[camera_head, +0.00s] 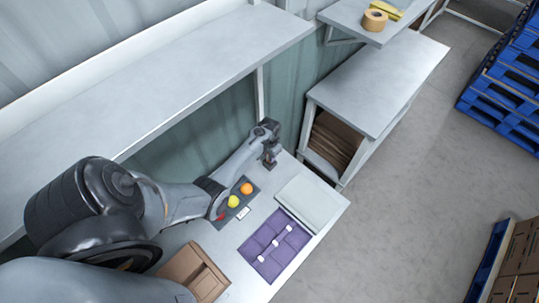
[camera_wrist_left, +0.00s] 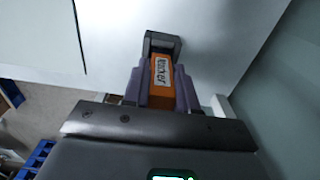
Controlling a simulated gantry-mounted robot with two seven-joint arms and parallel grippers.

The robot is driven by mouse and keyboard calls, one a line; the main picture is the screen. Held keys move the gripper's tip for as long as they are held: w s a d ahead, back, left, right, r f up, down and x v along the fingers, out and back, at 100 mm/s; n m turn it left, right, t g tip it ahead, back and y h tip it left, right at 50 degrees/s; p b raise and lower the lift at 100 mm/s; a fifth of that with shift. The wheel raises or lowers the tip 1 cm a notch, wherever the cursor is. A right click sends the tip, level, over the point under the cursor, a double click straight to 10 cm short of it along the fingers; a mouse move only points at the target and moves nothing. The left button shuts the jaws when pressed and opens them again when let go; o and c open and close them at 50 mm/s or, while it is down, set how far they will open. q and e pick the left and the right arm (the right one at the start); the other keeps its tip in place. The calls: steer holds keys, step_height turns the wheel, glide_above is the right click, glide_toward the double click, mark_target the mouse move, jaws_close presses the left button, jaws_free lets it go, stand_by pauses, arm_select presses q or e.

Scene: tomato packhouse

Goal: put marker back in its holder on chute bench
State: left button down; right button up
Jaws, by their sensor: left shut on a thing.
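My left gripper (camera_head: 270,152) is over the far end of the chute bench (camera_head: 227,244), close to the wall. In the left wrist view its fingers (camera_wrist_left: 160,88) are shut on the marker (camera_wrist_left: 161,74), an orange body with a white lettered label. A dark grey square-edged piece (camera_wrist_left: 162,42) shows just beyond the marker's far end. It may be the holder; I cannot tell whether the marker is in it or only in front of it. The marker is too small to make out in the head view. My right gripper is not in view.
A dark card (camera_head: 246,209) with red, yellow and orange round pieces lies on the bench. Nearby are a purple tray (camera_head: 254,262), a pale flat panel (camera_head: 311,202) and a brown box (camera_head: 193,272). A long grey shelf (camera_head: 150,85) runs above the bench.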

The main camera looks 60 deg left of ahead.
arm_select(q)
steer(key=shift+f+b, duration=0.55)
steer(key=shift+f, duration=0.35)
steer(key=c, duration=0.8)
jaws_free()
steer(key=shift+c, duration=0.3)
steer(key=shift+c, duration=1.3)
steer(key=shift+r, duration=0.1)
step_height(320, 180, up, 7)
steer(key=p, duration=0.7)
steer(key=shift+p, duration=0.4)
